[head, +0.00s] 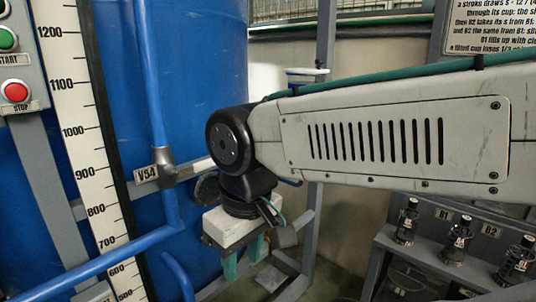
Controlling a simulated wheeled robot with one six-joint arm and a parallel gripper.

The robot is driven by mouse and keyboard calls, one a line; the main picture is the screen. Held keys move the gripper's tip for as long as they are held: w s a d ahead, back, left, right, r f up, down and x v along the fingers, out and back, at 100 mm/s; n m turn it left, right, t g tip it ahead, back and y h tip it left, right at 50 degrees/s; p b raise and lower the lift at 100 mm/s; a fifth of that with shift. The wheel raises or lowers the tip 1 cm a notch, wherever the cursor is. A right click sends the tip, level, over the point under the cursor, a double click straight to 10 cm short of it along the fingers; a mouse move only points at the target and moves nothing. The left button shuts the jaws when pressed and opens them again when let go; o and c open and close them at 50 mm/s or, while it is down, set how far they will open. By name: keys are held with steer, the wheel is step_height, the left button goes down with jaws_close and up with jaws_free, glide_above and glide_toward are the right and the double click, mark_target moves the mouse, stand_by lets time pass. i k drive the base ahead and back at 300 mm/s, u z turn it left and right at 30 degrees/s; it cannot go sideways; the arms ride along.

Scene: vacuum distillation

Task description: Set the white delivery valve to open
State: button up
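No valve in view is labelled as the delivery valve. A grey fitting (164,166) on the blue pipe carries the tag V54 (146,173). A pale bar (195,168) runs right from this fitting and passes behind my wrist; I cannot tell whether it is a valve handle. My gripper (243,262) points down below my wrist, to the right of and lower than the fitting. Its two teal fingers are apart with nothing visible between them. A dark round part (207,188) is partly hidden behind my wrist.
A large blue tank (195,60) stands behind the blue pipe (150,75). A level scale (75,100) and a button panel (15,60) are at left. A grey rack (440,250) at right holds several small dark bottles (456,244). A white disc-shaped part (307,71) shows behind my arm.

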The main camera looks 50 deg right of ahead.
mark_target(197, 166)
steer(key=z, duration=1)
steer(key=k, duration=0.7)
steer(key=u, duration=0.95)
steer(key=i, duration=0.5)
steer(key=z, duration=0.05)
